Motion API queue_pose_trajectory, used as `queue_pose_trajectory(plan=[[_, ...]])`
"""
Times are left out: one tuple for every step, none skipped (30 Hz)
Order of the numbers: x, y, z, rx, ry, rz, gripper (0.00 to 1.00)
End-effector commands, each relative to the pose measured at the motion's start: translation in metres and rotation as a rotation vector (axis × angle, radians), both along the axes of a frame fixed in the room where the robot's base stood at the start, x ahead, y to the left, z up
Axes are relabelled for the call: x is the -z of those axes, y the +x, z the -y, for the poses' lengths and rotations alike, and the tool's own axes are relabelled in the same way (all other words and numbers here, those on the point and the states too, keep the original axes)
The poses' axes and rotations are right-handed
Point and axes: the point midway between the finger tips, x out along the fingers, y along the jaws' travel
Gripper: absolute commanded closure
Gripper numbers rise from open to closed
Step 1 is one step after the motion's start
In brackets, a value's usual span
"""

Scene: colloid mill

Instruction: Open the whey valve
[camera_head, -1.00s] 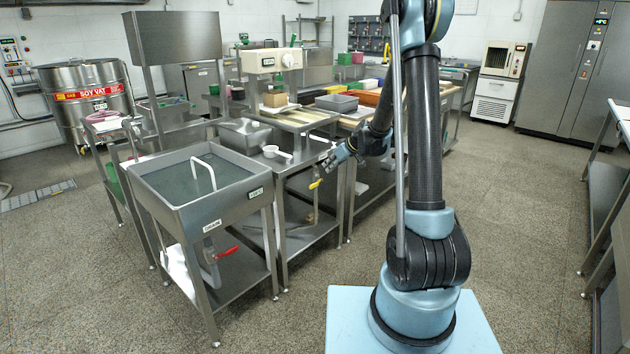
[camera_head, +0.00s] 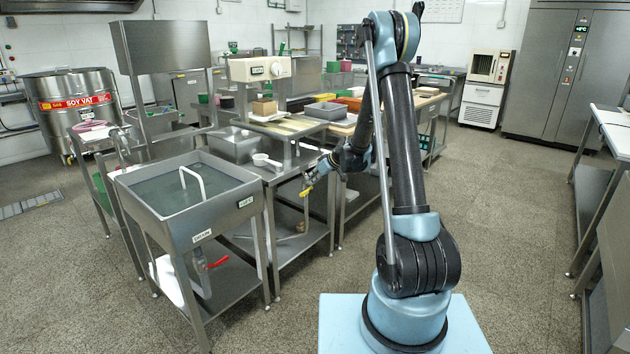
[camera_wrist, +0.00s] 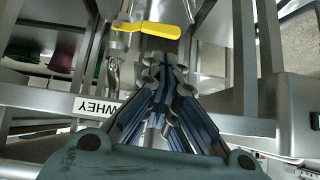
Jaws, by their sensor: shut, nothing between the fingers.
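The whey valve's yellow lever handle (camera_head: 306,191) is below the front edge of the middle steel table. In the wrist view the yellow handle (camera_wrist: 148,29) lies roughly crosswise on a metal pipe near the top, above a WHEY label (camera_wrist: 97,106) that reads upside down. My gripper (camera_head: 313,177) is just above and beside the handle in the head view. In the wrist view my gripper (camera_wrist: 165,63) is shut and empty, its fingertips just short of the handle. Whether they touch it cannot be told.
A steel sink (camera_head: 187,197) stands left of the valve, with a red-handled valve (camera_head: 217,262) below it. Table legs and a lower shelf (camera_head: 288,243) surround the whey pipe. The floor at right is open.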

Motion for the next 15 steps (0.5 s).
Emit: queue_pose_trajectory(plan=[[0.006,0.003,-0.005,-0.001,0.000,0.000,1.00],[0.009,0.005,-0.007,-0.001,0.000,0.000,1.00],[0.013,0.007,-0.010,-0.001,0.000,0.000,1.00],[0.016,0.009,-0.013,-0.001,-0.001,-0.001,1.00],[0.019,0.011,-0.015,-0.001,-0.001,-0.001,1.00],[0.022,0.013,-0.018,-0.001,-0.001,-0.001,1.00],[0.025,0.014,-0.020,-0.001,-0.001,-0.001,1.00],[0.028,0.016,-0.023,-0.001,-0.001,-0.001,1.00],[0.031,0.018,-0.025,-0.002,-0.001,0.000,1.00],[0.033,0.019,-0.027,-0.001,-0.001,0.000,1.00],[0.036,0.020,-0.028,-0.001,-0.001,0.000,1.00],[0.038,0.022,-0.031,-0.001,-0.001,0.000,1.00],[0.040,0.023,-0.032,-0.001,-0.001,0.000,1.00],[0.042,0.024,-0.033,-0.001,-0.001,0.000,1.00],[0.043,0.025,-0.035,0.000,-0.001,-0.001,1.00]])
